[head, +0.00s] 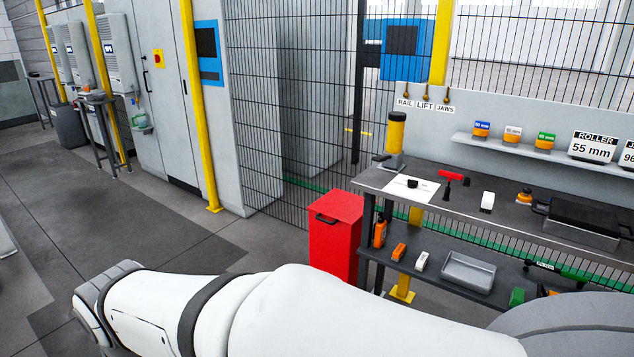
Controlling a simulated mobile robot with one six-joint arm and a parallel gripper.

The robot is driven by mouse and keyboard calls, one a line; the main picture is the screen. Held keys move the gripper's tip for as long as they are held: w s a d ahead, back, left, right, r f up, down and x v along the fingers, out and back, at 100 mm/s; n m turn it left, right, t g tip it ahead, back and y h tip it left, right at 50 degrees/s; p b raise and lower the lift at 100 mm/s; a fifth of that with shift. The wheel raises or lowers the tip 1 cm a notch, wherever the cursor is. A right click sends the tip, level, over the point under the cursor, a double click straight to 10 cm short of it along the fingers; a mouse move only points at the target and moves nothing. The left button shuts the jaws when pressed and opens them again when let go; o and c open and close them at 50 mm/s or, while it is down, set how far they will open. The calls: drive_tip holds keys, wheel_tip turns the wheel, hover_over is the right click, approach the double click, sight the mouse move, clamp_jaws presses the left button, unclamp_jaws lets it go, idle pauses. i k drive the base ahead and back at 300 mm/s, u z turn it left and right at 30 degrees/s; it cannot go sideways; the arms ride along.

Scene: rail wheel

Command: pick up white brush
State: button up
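Two small white items could be the white brush, and bristles cannot be made out on either. One white block (487,201) stands on the bench top (462,218), right of a red-handled tool. The other white block (421,261) lies on the lower shelf, between an orange block and a grey tray. Both are clear of my arm, which crosses the bottom of the head view. My gripper is out of view.
On the bench top are a red-handled tool (451,181), a white sheet (411,188) and a yellow cylinder (396,133). The lower shelf holds an orange block (399,252) and grey tray (468,272). A red cabinet (335,236) stands left; floor further left is open.

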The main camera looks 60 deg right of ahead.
sight(486, 201)
drive_tip(key=z, duration=3.15)
drive_tip(key=i, duration=1.85)
drive_tip(key=u, duration=0.6)
